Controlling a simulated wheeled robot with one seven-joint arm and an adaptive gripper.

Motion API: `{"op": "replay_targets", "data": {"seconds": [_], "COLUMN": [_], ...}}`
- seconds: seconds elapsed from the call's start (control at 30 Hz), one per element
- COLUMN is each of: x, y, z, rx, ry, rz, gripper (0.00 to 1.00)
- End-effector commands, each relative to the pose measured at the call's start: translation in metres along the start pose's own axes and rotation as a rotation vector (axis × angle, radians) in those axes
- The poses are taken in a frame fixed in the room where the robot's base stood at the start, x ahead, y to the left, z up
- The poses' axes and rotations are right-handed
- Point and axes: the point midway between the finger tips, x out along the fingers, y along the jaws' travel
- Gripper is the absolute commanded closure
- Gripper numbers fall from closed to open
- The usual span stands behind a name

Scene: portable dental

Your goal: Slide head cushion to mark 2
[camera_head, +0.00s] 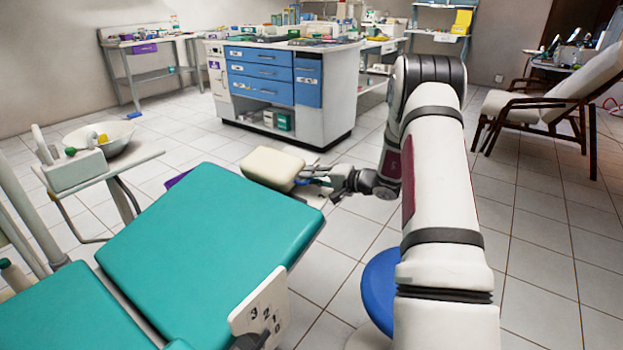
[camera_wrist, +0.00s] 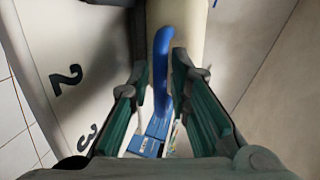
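The head cushion (camera_head: 272,167) is a cream padded block beyond the far end of the teal dental chair (camera_head: 205,225). My gripper (camera_head: 338,183) is just right of it, low beside its mounting. In the wrist view, a blue curved handle (camera_wrist: 162,45) runs up between my two fingertips (camera_wrist: 160,72), close to both. Whether the fingers press on it cannot be told. A pale plate (camera_wrist: 88,30) with a dark "2" (camera_wrist: 66,80) and "3" (camera_wrist: 86,137) lies left of the handle. The cream cylinder-like part (camera_wrist: 190,25) behind the handle may be the cushion.
A white plate (camera_head: 262,305) with numbers stands at the chair's near side. A side table (camera_head: 100,170) with a bowl is at the left. A blue-drawered cabinet (camera_head: 262,75) stands at the back. A blue round stool (camera_head: 380,285) is below my arm.

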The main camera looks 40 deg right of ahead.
Motion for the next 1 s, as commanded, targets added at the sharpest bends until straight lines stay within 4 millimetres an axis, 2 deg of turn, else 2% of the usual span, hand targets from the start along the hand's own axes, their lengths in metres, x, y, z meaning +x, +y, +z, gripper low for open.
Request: {"op": "replay_targets", "data": {"seconds": [0.1, 0.2, 0.47, 0.57, 0.8, 1.0], "x": [0.0, 0.0, 0.0, -0.001, -0.004, -0.006], "y": [0.0, 0.0, 0.0, 0.002, 0.002, 0.0], "z": [0.0, 0.0, -0.001, -0.009, -0.041, -0.051], "rx": [0.0, 0.0, -0.001, -0.003, -0.003, -0.002], "ry": [0.0, 0.0, 0.0, 0.0, 0.003, 0.002], "rz": [0.0, 0.0, 0.0, -0.001, -0.001, 0.001], "gripper": [0.82, 1.0, 1.0, 1.0, 1.0, 1.0]}}
